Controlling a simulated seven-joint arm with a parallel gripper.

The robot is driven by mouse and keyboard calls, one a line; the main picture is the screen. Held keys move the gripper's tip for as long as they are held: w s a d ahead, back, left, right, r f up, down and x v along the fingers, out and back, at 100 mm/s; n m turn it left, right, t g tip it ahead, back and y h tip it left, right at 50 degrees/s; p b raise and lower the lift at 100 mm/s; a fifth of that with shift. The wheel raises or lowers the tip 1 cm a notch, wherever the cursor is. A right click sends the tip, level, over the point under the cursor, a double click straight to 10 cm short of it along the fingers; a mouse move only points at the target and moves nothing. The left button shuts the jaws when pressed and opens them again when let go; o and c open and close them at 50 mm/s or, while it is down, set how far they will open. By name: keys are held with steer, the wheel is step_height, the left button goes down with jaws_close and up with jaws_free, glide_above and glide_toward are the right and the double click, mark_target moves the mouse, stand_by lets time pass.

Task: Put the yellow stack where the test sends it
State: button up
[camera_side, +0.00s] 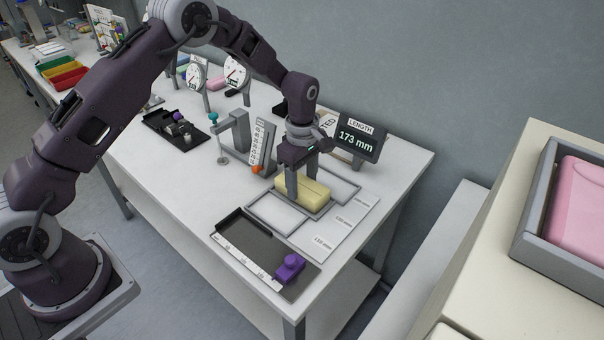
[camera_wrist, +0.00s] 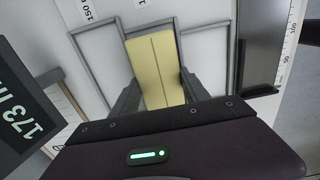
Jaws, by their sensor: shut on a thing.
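The yellow stack (camera_side: 316,194) is a pale yellow block with a seam along its length, shown also in the wrist view (camera_wrist: 156,65). My gripper (camera_side: 302,180) is shut on it, one finger on each side, pointing down. The stack is at the middle of three grey-framed bays; whether it touches the bottom is hard to tell. The near bay (camera_side: 249,206) and the far bay (camera_side: 357,187) look empty. A display (camera_side: 358,139) marked LENGTH reads 173 mm. A card with mm labels (camera_side: 345,220) lies along the bays' right side.
A dark tray with a ruler edge (camera_side: 240,262) and a purple slider block (camera_side: 289,267) lies at the table's front. A grey stand (camera_side: 236,130) and upright scale (camera_side: 262,143) stand left of the bays. A bin with a pink block (camera_side: 580,195) is at far right.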

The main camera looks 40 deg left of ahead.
steer(key=o, duration=1.5)
steer(key=shift+o, duration=0.2)
steer(key=s+r+m+t, duration=0.1)
steer(key=s+r+m, duration=0.25)
steer(key=r, duration=0.75)
steer(key=s+r+m+t, duration=0.15)
steer(key=s+r, duration=0.35)
steer(key=r, duration=0.5)
steer(key=s+a+r+m+t, duration=0.1)
steer(key=s+r+m, duration=0.55)
steer(key=s, duration=0.35)
steer(key=s+f+m+t, duration=0.1)
steer(key=s+m, duration=0.5)
steer(key=s, duration=0.8)
steer(key=shift+a+t, duration=0.3)
steer(key=shift+t, duration=0.25)
